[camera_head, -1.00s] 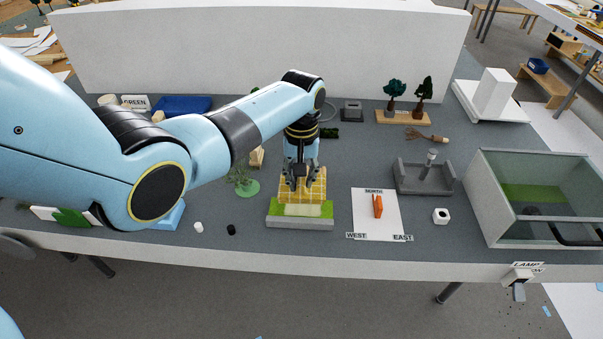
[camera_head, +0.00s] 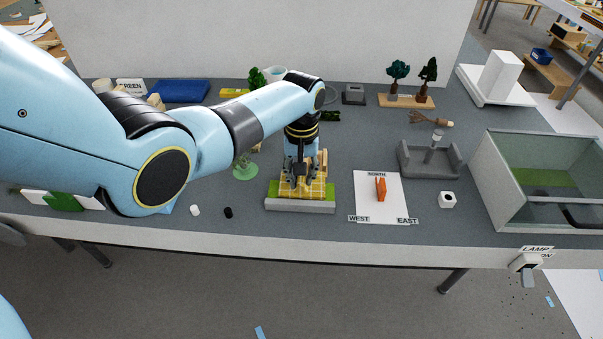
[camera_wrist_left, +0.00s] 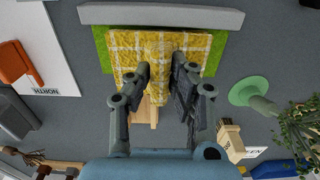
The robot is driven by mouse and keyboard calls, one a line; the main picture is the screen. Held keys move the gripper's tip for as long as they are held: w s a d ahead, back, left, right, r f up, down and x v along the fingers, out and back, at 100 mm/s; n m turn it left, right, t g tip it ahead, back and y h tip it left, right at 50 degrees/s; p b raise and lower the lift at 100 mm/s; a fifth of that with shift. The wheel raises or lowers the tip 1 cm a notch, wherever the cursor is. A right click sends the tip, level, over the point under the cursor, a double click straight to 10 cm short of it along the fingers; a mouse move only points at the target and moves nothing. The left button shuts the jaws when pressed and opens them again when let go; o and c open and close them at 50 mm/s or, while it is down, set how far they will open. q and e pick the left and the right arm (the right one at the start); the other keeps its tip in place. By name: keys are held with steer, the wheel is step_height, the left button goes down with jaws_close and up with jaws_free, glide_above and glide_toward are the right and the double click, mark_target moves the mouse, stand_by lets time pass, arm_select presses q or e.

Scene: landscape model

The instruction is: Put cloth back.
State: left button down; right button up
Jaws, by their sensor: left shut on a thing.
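The yellow checked cloth (camera_head: 303,188) is pinched in my left gripper (camera_head: 300,176), near the middle of the table. The cloth also shows in the left wrist view (camera_wrist_left: 125,52), spread out with a raised fold between the fingertips (camera_wrist_left: 162,72). It is over the green-topped grey base (camera_head: 300,206). In the wrist view the cloth hides most of the green top (camera_wrist_left: 102,45). A pale wooden piece (camera_wrist_left: 145,112) shows partly beneath the cloth. Whether the cloth rests fully on what lies below, I cannot tell. My right gripper is out of view.
A white compass sheet (camera_head: 365,208) with an orange piece (camera_head: 380,189) lies right of the base. A grey cradle (camera_head: 428,163) and a glass-sided box (camera_head: 495,215) stand farther right. A small green tree (camera_head: 244,171) and small white and black cylinders are left.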

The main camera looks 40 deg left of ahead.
arm_select(q)
steer(key=shift+f, duration=0.2)
stand_by(0.6)
steer(key=c, duration=1.1)
jaws_free()
steer(key=shift+r, duration=0.1)
